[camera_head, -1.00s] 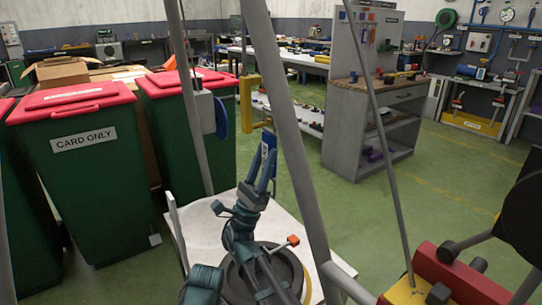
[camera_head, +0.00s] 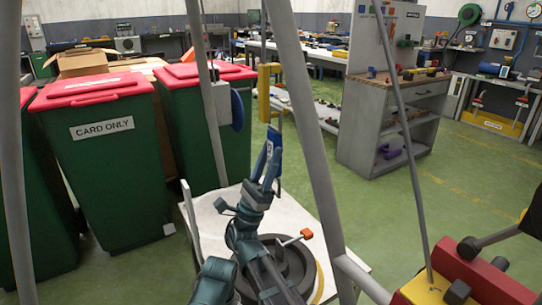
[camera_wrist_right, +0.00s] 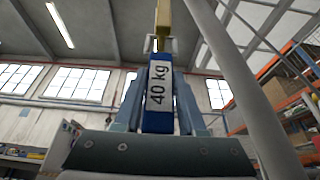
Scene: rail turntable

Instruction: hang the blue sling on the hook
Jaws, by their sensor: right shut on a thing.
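The blue sling (camera_head: 273,152) stands upright in my right gripper (camera_head: 268,168), which is shut on it. In the right wrist view the sling (camera_wrist_right: 158,118) shows a white "40 kg" label between the two fingers of the right gripper (camera_wrist_right: 160,100). The yellow hook (camera_head: 264,92) hangs just above the sling in the head view. In the right wrist view the yellow hook (camera_wrist_right: 163,18) is above the sling's top, near a pale bracket-like piece. I cannot tell whether sling and hook touch. My left gripper is out of view.
Slanted grey poles (camera_head: 305,110) stand close around my right arm. A blue wheel with a grey box (camera_head: 221,103) is on the left pole. A white platform (camera_head: 208,222) lies below. Green bins with red lids (camera_head: 105,150) stand left; open floor (camera_head: 375,215) is right.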

